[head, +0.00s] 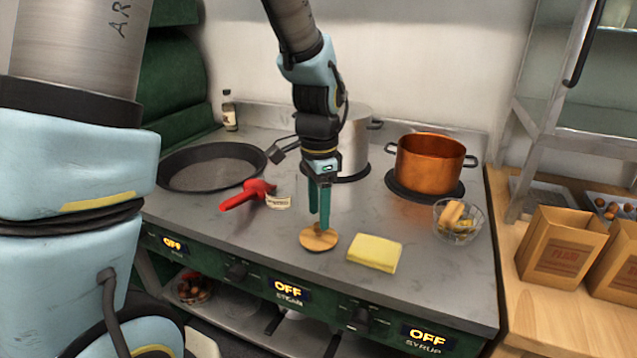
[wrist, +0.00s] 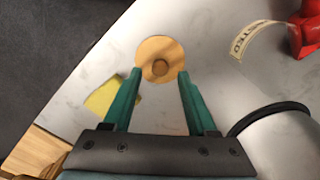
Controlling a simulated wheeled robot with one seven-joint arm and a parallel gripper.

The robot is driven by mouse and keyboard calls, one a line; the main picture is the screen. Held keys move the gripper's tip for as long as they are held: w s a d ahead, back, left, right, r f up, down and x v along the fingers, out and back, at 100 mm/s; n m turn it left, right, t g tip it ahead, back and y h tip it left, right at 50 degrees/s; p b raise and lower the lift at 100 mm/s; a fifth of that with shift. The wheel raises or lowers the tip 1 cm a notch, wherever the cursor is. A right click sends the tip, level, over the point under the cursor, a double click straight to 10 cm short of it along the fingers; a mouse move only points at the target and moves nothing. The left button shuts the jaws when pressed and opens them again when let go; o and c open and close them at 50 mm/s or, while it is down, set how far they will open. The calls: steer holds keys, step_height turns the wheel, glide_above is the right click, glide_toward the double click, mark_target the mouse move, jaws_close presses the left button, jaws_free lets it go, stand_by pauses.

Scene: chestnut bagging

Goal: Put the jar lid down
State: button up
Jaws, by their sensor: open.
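The jar lid (head: 319,239) is a round, light wooden disc lying flat on the grey stove top, left of the yellow cloth. In the wrist view the lid (wrist: 160,60) shows a small round knob at its middle. My gripper (head: 320,222) points down just above the lid. In the wrist view my gripper (wrist: 160,73) has its two green fingers apart, with the lid just beyond and between their tips. Nothing is held. Whether a fingertip touches the lid cannot be told.
A folded yellow cloth (head: 375,252) lies right of the lid. A red-handled tool (head: 247,194) with a paper tag lies behind left. A black pan (head: 212,167), copper pot (head: 430,164), steel pot (head: 354,150) and glass bowl (head: 458,222) stand around. Paper bags (head: 560,245) stand at right.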

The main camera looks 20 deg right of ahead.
step_height(320, 180, up, 9)
steer(key=shift+f, duration=0.2)
steer(key=a+f+n, duration=0.3)
steer(key=a+n, duration=0.5)
steer(key=a, duration=0.4)
steer(key=w+a+f+n+t, duration=0.1)
steer(key=a+f+n, duration=0.3)
steer(key=a+n, duration=0.4)
steer(key=a, duration=0.5)
steer(key=shift+a+n+t, duration=0.2)
steer(key=shift+n+t, duration=0.1)
steer(key=shift+w, duration=0.15)
